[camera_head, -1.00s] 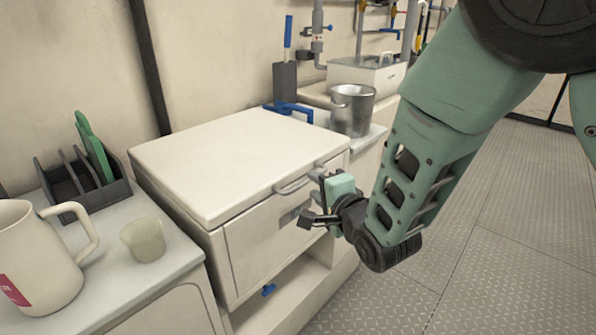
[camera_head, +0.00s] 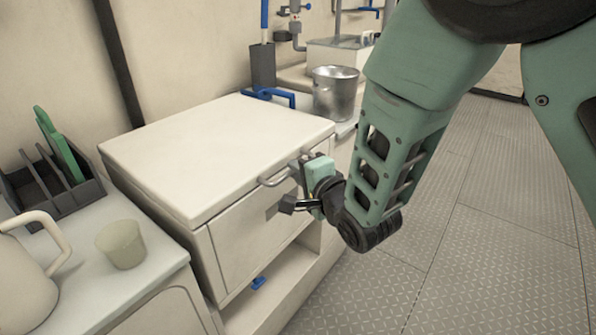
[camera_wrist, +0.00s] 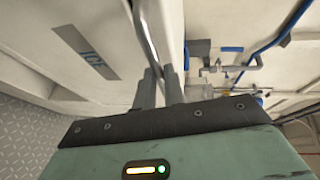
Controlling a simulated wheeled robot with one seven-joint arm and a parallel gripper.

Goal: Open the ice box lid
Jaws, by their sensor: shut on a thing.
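The ice box (camera_head: 215,262) is a cream cabinet in the middle of the head view, with its flat lid (camera_head: 205,150) down on top. A bar handle (camera_head: 272,179) runs along the lid's front edge; it also shows in the wrist view as a grey bar (camera_wrist: 146,35). My gripper (camera_head: 298,181) is at the handle's right part, shut on it. In the wrist view my two fingers (camera_wrist: 160,78) close around the bar's end. The grey ICE label (camera_wrist: 87,52) is on the front face. My gripper hides part of the handle in the head view.
A metal pot (camera_head: 335,95) stands behind the lid's right corner, near a blue bracket (camera_head: 268,94). At left, a counter holds a cup (camera_head: 121,245), a cream jug (camera_head: 22,275) and a dark rack (camera_head: 55,190). The floor (camera_head: 480,250) at right is clear.

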